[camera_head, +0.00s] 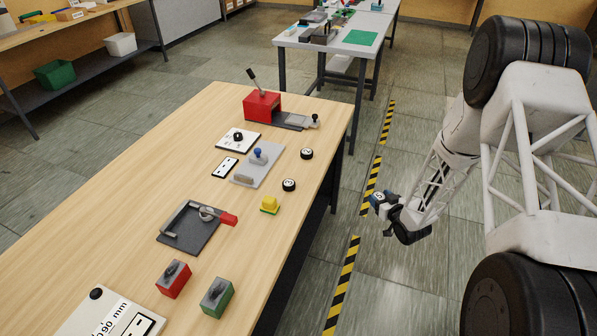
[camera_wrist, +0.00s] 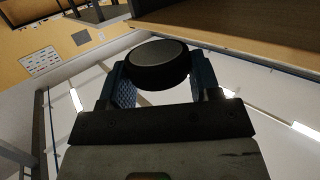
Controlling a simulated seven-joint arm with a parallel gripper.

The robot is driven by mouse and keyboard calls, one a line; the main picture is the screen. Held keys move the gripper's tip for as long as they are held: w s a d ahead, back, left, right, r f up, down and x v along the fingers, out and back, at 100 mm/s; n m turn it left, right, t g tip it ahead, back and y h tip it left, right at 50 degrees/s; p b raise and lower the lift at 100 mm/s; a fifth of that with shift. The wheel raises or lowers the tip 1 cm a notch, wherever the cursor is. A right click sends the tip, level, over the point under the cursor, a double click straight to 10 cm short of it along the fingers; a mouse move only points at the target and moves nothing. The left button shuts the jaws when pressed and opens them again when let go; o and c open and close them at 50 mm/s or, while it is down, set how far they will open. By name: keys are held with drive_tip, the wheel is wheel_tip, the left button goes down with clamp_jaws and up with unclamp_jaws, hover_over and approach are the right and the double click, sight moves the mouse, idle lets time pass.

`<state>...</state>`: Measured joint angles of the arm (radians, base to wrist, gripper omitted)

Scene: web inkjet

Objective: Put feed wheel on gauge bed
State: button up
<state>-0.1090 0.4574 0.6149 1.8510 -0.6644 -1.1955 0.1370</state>
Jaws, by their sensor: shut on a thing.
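My gripper (camera_head: 380,200) is out past the table's right edge, over the floor. In the wrist view, its blue fingers (camera_wrist: 160,82) are shut on a round black wheel with a grey flat face (camera_wrist: 157,57), which I take as the feed wheel. In the head view the wheel is too small to make out clearly. No label shows which fixture is the gauge bed. A light grey plate with a blue-knobbed post (camera_head: 270,170) lies mid-table, and a dark grey plate with a red handle (camera_head: 185,238) lies nearer. My gripper is apart from both.
A red lever device (camera_head: 262,106) stands at the far end. Red (camera_head: 173,280) and green (camera_head: 217,297) blocks stand nearer. Bare wood (camera_head: 120,205) is on the left.

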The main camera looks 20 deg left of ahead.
drive_tip(key=s+a+r+n+g+y, duration=0.5)
drive_tip(key=s+a+r+n+g, duration=0.2)
drive_tip(key=a+r, duration=0.3)
drive_tip(key=shift+s+a+g, duration=0.45)
drive_tip(key=shift+a+g, duration=0.35)
drive_tip(key=shift+a, duration=0.1)
approach(300, 172)
drive_tip(key=a, duration=0.3)
drive_tip(key=w+a+r, duration=0.1)
drive_tip(key=a, duration=0.1)
drive_tip(key=shift+w, duration=0.15)
drive_tip(key=shift+a, duration=0.15)
drive_tip(key=shift+r+x, duration=0.2)
drive_tip(key=shift+x, duration=0.85)
drive_tip(key=shift+r+x, duration=0.2)
drive_tip(key=shift+x, duration=0.85)
drive_tip(key=shift+a+f, duration=0.1)
drive_tip(key=shift+f, duration=0.2)
drive_tip(key=o, duration=1)
